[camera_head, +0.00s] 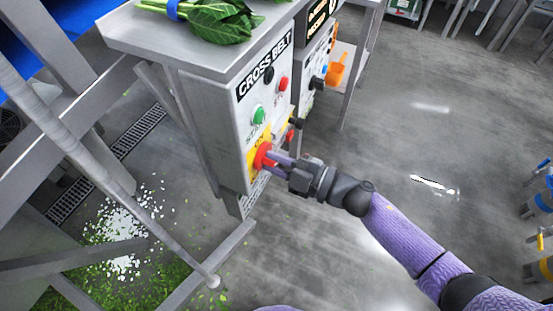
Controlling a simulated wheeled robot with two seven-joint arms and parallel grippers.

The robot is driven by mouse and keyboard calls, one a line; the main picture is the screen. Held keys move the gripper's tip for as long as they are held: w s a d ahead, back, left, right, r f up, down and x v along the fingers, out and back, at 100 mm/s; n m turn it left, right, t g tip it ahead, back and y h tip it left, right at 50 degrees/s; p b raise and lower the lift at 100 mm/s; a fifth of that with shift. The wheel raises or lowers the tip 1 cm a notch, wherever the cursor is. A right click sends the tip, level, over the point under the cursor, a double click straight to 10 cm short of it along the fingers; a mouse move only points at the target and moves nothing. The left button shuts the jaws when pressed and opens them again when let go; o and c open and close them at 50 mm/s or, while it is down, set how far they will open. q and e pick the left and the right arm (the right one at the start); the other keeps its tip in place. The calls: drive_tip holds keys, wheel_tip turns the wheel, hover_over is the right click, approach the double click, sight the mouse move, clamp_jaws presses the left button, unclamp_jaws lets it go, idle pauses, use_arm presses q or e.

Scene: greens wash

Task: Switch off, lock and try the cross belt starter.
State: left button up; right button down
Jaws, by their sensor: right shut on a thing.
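The cross belt starter (240,120) is a grey box with a "CROSS BELT" label, fixed under a steel table top. It has a green button (259,115), a red button (283,83) and a black knob (268,74). Low on its face is a red rotary switch (263,157) on a yellow plate. My right gripper (277,160) is shut on the red switch handle, and its fingers partly hide it. The handle's exact setting is hard to read. No padlock can be made out. My left gripper is not in view.
A bunch of greens (205,18) with a blue band lies on the steel top. A second control box (318,65) stands behind, with an orange scoop (336,70) near it. Steel legs and a brace stand at the left. Leaf scraps (120,235) litter the floor. Open floor lies to the right.

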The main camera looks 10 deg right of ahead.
drive_tip(key=n, duration=0.2)
drive_tip(key=shift+f+n, duration=0.2)
drive_tip(key=shift+n, duration=0.2)
drive_tip(key=shift+s+f+n+b, duration=0.1)
drive_tip(key=shift+n+b, duration=0.3)
drive_tip(key=shift+n, duration=0.4)
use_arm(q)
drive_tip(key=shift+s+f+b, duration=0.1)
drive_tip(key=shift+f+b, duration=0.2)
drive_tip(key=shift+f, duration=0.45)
use_arm(e)
drive_tip(key=shift+f+n, duration=0.1)
drive_tip(key=shift+n, duration=1.4)
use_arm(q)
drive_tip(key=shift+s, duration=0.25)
use_arm(e)
drive_tip(key=c, duration=0.6)
unclamp_jaws()
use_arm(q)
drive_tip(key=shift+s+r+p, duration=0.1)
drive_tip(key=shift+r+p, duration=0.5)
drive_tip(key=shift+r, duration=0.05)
use_arm(e)
drive_tip(key=v, duration=1)
